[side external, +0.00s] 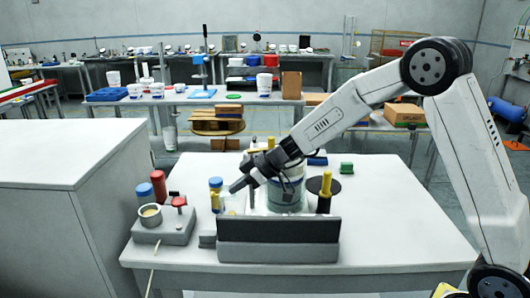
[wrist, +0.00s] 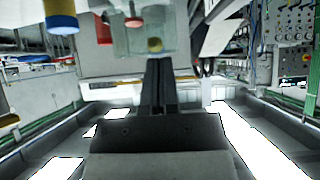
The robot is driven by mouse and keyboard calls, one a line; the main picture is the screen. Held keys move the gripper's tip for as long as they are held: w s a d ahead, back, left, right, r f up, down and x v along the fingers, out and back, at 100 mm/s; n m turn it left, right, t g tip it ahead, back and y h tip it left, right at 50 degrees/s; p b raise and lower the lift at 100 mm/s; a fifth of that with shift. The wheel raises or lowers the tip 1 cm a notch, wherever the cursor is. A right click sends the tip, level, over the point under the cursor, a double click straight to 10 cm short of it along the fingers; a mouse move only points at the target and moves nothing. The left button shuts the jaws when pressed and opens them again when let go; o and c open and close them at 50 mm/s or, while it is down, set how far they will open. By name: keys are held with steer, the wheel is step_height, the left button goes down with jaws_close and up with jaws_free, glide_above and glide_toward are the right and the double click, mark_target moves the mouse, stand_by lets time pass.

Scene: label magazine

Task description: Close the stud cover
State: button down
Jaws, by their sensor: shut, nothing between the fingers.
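My gripper (side external: 237,187) points left and slightly down above the grey fixture (side external: 278,252) on the white table. Its two dark fingers are together and empty; they also show in the wrist view (wrist: 160,68). A clear, pale panel (wrist: 130,38) stands just beyond the fingertips in the wrist view, with a yellow knob showing at its lower edge. It may be the stud cover; its hinge and how far it is open cannot be told. In the side view the arm partly hides this area. A dark upright plate (side external: 280,231) forms the fixture's front.
A grey block (side external: 165,226) with blue and red pieces stands left of the fixture. A blue-capped bottle (side external: 215,196) is close to my fingertips. A pale jar (side external: 285,197) and a yellow post (side external: 324,192) stand behind the dark plate.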

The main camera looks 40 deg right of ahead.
steer(key=shift+s+d+f, duration=0.5)
steer(key=shift+f, duration=0.15)
steer(key=shift+s+d+f, duration=0.45)
steer(key=shift+s+f, duration=0.05)
steer(key=shift+f, duration=0.15)
steer(key=shift+s+d+f, duration=0.15)
steer(key=shift+f, duration=0.4)
steer(key=shift+s+d+f, duration=0.15)
steer(key=shift+d+f, duration=0.05)
steer(key=shift+f, duration=0.35)
steer(key=shift+s+d+f, duration=0.15)
steer(key=shift+f, duration=0.4)
